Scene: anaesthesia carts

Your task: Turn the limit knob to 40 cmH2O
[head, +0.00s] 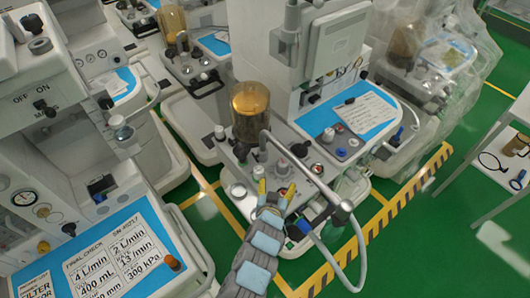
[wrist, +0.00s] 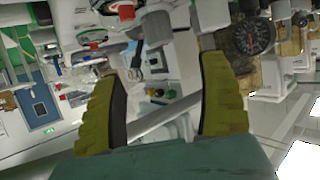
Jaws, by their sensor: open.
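My gripper (head: 276,190) has yellow fingers and reaches up to the front of the middle cart's absorber block. Its fingers are spread with nothing between them. In the wrist view the gripper (wrist: 164,70) shows both ridged fingers, apart and empty. Several small knobs stand on the block just beyond the fingertips: a pale knob (head: 282,167), a dark knob (head: 300,149) and a red-topped part (head: 317,168). I cannot tell which one is the limit knob, and no setting is readable. A dark round dial with scale marks (wrist: 253,37) is in the wrist view, beyond the right finger.
An amber canister (head: 250,108) stands behind the knobs. A grey hose (head: 345,205) arches close on the right of my gripper. Another cart (head: 110,245) with a check sheet is at left.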

